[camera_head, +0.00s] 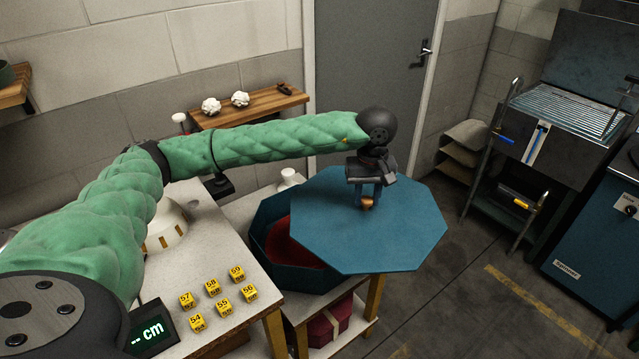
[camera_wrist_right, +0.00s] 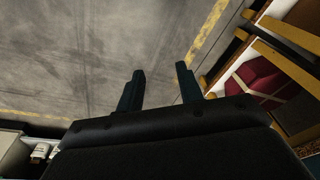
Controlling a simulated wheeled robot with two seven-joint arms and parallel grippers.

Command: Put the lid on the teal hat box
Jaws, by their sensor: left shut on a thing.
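The teal octagonal lid (camera_head: 410,235) is held level by my left gripper (camera_head: 368,200), which is shut on its small copper knob (camera_head: 367,206). The teal hat box (camera_head: 290,272) stands open on the small white-topped table, with dark red inside. The lid is to the right of the box and overlaps its right part in the head view, hiding it. Whether the lid touches the box cannot be told. My right gripper (camera_wrist_right: 158,88) shows in the right wrist view, open and empty above the floor.
Yellow numbered blocks (camera_head: 223,307) and a small display (camera_head: 152,330) are on the nearer white table. A red box (camera_head: 330,322) sits on the lower shelf, also seen in the right wrist view (camera_wrist_right: 262,85). A press machine (camera_head: 560,130) stands at the right. Floor between is clear.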

